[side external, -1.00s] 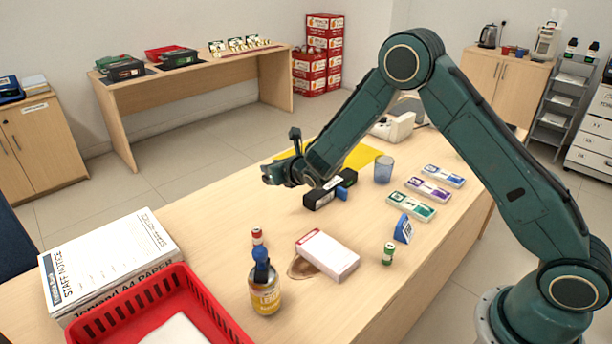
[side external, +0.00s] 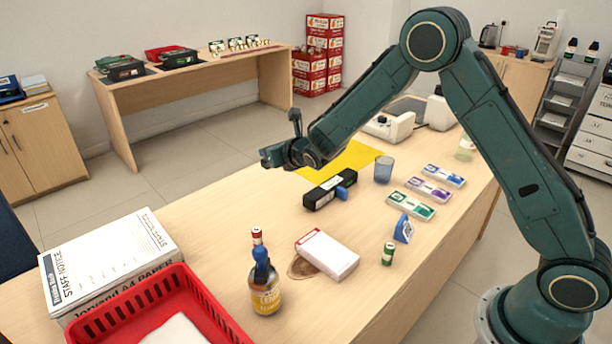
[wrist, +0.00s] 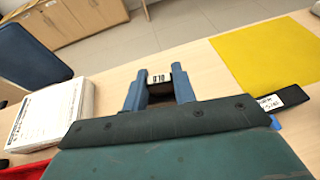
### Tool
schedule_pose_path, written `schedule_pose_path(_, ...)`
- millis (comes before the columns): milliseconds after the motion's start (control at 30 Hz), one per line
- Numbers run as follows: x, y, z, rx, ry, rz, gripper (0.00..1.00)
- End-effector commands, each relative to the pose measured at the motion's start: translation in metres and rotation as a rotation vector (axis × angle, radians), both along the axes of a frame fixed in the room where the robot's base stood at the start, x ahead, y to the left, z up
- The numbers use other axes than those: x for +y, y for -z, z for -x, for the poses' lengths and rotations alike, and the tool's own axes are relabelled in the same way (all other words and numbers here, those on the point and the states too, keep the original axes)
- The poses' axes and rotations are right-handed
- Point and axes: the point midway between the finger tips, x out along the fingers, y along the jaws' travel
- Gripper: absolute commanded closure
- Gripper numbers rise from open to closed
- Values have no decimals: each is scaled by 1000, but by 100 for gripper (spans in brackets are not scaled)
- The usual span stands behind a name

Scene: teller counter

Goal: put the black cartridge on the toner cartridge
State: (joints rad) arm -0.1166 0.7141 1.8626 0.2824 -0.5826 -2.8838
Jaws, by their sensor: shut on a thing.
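My gripper (side external: 268,157) is raised above the far left part of the counter. In the wrist view its blue fingers (wrist: 157,90) are shut on a small dark piece with a white printed label, which I take for the black cartridge (wrist: 158,78). Most of it is hidden between the fingers. A long black box with a white label, seemingly the toner cartridge (side external: 322,193), lies on the counter to the right of and below my gripper. A blue part shows at its side. It also shows in the wrist view (wrist: 290,97), partly hidden by my wrist.
A yellow mat (side external: 352,158) lies behind the long black box. A blue cup (side external: 384,170) and several coloured packs (side external: 428,189) are to the right. A white box (side external: 328,256), a bottle (side external: 264,292) and a red basket (side external: 185,291) are nearer the front. Bare counter lies left of the box.

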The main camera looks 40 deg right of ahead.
Motion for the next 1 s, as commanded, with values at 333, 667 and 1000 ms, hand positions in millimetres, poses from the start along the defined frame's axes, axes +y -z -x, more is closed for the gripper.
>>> schedule_pose_path(333,-23,-4,-1,5,60,5,96)
schedule_pose_path(667,-116,-22,6,16,321,12,96)
schedule_pose_path(1000,-202,-44,31,4,596,3,96)
